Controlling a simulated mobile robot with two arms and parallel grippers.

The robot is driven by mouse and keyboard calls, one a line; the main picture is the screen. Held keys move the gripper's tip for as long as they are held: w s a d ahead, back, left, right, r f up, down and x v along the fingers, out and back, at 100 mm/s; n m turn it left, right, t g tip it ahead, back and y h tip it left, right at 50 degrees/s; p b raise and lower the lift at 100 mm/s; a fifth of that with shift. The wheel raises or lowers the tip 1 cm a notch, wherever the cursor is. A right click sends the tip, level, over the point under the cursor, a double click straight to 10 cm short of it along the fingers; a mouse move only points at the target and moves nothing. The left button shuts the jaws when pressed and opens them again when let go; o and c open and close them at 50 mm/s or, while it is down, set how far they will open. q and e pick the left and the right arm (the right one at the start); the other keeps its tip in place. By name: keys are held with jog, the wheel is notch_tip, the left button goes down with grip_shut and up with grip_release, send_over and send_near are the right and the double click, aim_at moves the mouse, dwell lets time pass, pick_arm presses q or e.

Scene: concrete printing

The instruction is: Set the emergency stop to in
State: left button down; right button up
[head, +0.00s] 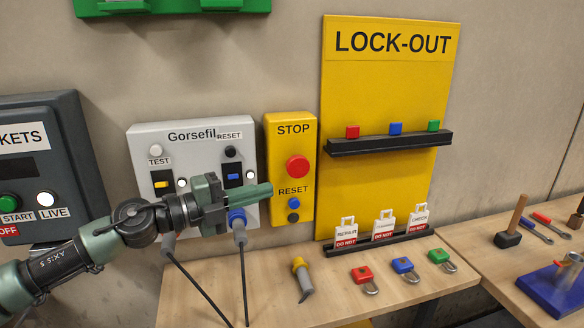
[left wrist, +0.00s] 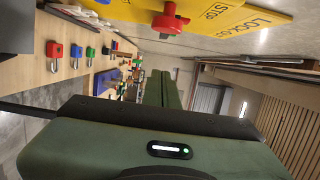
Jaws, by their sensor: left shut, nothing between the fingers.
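The emergency stop is a round red button (head: 297,167) on a yellow box (head: 277,139) marked STOP, with RESET and a blue button (head: 293,203) below it. In the left wrist view the red button (left wrist: 170,22) stands out from the yellow face at the top. My left gripper (head: 265,190) is shut and empty, pointing right, just left of and slightly below the red button in the head view. In the left wrist view its closed fingers (left wrist: 163,88) lie below the button with a visible gap. My right gripper is in neither view.
A grey Gorsefil panel (head: 195,137) with switches and cables is behind my left arm. A yellow LOCK-OUT board (head: 385,95) is right of the box. Padlocks, including a red one (head: 362,274), and a yellow-handled tool (head: 301,270) lie on the wooden bench (head: 340,308).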

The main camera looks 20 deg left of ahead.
aim_at(296, 165)
pick_arm(q)
jog(key=w+d+p, duration=0.3)
jog(key=w+p, duration=0.1)
jog(key=w, duration=0.5)
jog(key=shift+w+d, duration=0.2)
jog(key=shift+w, duration=0.15)
